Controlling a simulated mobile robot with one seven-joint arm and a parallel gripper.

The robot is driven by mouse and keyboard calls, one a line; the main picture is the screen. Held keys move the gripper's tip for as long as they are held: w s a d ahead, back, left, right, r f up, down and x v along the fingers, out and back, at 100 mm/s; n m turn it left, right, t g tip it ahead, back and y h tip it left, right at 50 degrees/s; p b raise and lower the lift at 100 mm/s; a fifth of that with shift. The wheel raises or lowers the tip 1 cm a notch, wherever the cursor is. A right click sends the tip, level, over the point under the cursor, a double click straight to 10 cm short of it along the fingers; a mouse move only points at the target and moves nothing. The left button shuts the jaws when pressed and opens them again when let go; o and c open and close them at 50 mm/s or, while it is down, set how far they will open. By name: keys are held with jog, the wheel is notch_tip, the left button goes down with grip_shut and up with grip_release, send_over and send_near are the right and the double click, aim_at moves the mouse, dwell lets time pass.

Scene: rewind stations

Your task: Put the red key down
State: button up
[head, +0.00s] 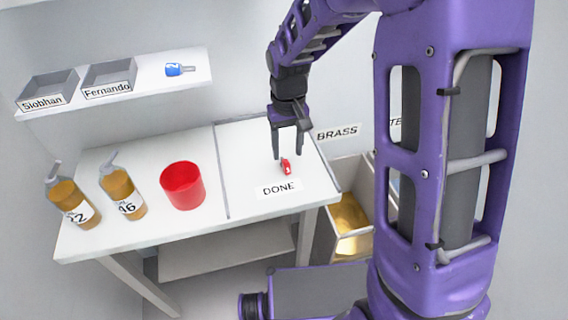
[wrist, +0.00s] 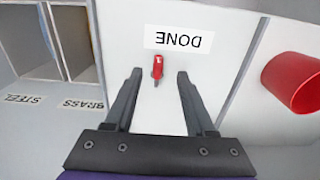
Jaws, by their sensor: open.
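The red key (head: 285,167) lies on the right part of the white table, just behind the DONE label (head: 278,189). In the wrist view the key (wrist: 157,66) lies beside the DONE label (wrist: 179,41), with its dark end toward me. My gripper (head: 287,157) points down above the key. Its fingers are open and stand on either side of the key in the wrist view (wrist: 158,75), with clear gaps and no contact that I can see. I cannot tell the exact height of the fingertips above the table.
A red cup (head: 183,186) and two amber pump bottles (head: 121,192) stand on the left part of the table. A shelf (head: 140,88) holds two grey trays labelled Siobhan and Fernando and a blue key (head: 178,69). Bins (head: 349,220) stand at the table's right, near a BRASS label.

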aim_at(287, 163)
jog(key=shift+w+f+b, duration=0.25)
jog(key=shift+f+b, duration=0.05)
jog(key=shift+f, duration=1.45)
jog(key=shift+w+f+b, duration=0.2)
jog(key=shift+f+b, duration=0.1)
jog(key=shift+f, duration=1.45)
grip_shut()
